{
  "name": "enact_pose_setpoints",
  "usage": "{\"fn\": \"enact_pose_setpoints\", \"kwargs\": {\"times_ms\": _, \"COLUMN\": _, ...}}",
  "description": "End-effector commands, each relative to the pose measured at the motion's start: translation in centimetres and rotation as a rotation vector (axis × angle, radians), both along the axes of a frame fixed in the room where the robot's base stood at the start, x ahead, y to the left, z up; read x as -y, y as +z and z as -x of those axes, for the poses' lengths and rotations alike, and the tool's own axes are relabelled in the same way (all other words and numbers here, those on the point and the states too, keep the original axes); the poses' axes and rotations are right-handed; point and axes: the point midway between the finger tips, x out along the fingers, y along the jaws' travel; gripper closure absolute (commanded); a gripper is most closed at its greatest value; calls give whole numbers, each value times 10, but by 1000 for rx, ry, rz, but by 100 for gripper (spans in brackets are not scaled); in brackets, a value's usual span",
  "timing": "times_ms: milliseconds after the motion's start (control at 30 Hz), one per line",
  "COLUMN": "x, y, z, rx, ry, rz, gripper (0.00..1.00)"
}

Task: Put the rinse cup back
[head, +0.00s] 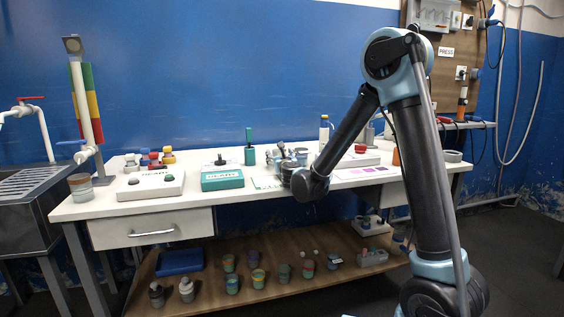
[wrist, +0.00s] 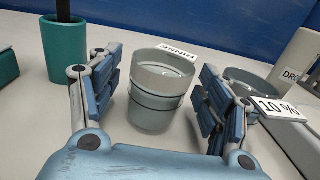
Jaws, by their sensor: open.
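The rinse cup (wrist: 157,92), a grey, slightly see-through round cup with a dark band, stands upright on the white table in the wrist view. A white RINSE label (wrist: 178,51) lies just behind it. My gripper (wrist: 156,88) is open, with one blue padded finger on each side of the cup and a visible space on both sides. In the head view my gripper (head: 287,158) is low over the table's middle, and I cannot pick out the cup clearly there.
A green holder (wrist: 66,50) with a dark stick stands left of my fingers. Another grey cup (wrist: 248,80) stands close on the right, behind a 10 % label (wrist: 277,108). The table (head: 120,206) also carries small trays and pots. Several cups stand on the lower shelf (head: 210,300).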

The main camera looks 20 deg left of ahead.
Motion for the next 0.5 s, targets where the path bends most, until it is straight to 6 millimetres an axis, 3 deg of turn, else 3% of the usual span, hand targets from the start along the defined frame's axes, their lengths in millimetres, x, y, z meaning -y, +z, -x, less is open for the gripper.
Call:
{"fn": "enact_pose_setpoints", "kwargs": {"times_ms": 200, "x": -6, "y": 0, "z": -13, "rx": 0, "ry": -1, "rz": 0, "gripper": 29}}
{"fn": "enact_pose_setpoints", "kwargs": {"times_ms": 500, "x": -7, "y": 0, "z": -15, "rx": 0, "ry": -1, "rz": 0, "gripper": 29}}
